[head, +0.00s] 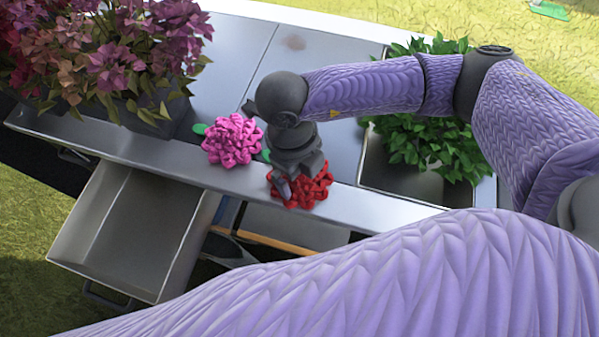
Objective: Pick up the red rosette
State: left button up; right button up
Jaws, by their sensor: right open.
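The red rosette (313,190) lies on the metal counter (215,172) near its front edge. My right gripper (283,188) reaches down from above onto the left part of the rosette and hides some of it. Its jaws are open; whether the fingers touch the rosette I cannot tell. My left gripper is not in view.
A pink rosette (232,140) lies just left of the red one. Pink-purple flowers in a grey pot (152,118) stand at the left. An open drawer (128,225) juts out below. A green leafy plant (425,140) sits in a recess at the right.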

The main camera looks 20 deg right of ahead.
jog(key=shift+r, duration=0.1)
jog(key=c, duration=1.1)
